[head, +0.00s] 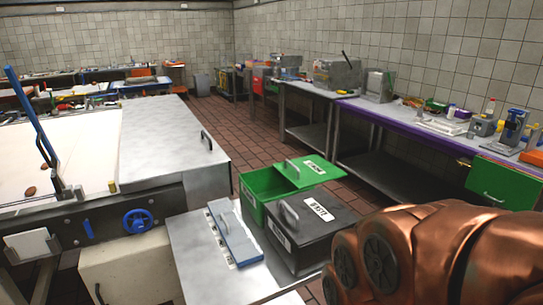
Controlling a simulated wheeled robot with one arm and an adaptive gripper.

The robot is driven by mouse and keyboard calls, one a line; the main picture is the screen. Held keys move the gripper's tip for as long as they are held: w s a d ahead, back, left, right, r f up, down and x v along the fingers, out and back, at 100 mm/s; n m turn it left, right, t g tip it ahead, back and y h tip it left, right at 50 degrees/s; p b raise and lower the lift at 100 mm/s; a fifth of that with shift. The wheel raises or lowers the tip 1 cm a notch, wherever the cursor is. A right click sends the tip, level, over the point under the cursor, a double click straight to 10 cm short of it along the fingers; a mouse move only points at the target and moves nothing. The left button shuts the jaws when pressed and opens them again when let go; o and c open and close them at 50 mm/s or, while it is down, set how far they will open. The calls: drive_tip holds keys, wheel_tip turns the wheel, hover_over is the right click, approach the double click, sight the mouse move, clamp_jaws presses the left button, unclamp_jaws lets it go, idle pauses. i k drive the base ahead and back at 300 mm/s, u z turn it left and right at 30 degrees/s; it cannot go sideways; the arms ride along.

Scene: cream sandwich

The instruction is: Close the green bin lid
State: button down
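The green bin (249,203) stands near the middle of the picture, beside the end of the steel worktop. Its green lid (307,173) has a grey handle and a white label. The lid sits toward the right of the bin, and the dark green inside shows on the left, so the bin is partly uncovered. The black bin in front hides the green bin's lower right part. My copper-coloured arm fills the lower right corner. My gripper is not in view.
A black bin (318,236) with a handled, labelled lid stands right in front of the green bin. The steel worktop (170,140) is at left, long side tables (400,119) at right. Brick-red floor (262,137) is clear between.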

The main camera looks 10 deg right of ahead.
sight(304, 172)
drive_tip(key=k, duration=0.55)
drive_tip(key=z, duration=0.3)
drive_tip(key=i, duration=1.65)
drive_tip(key=u, duration=0.85)
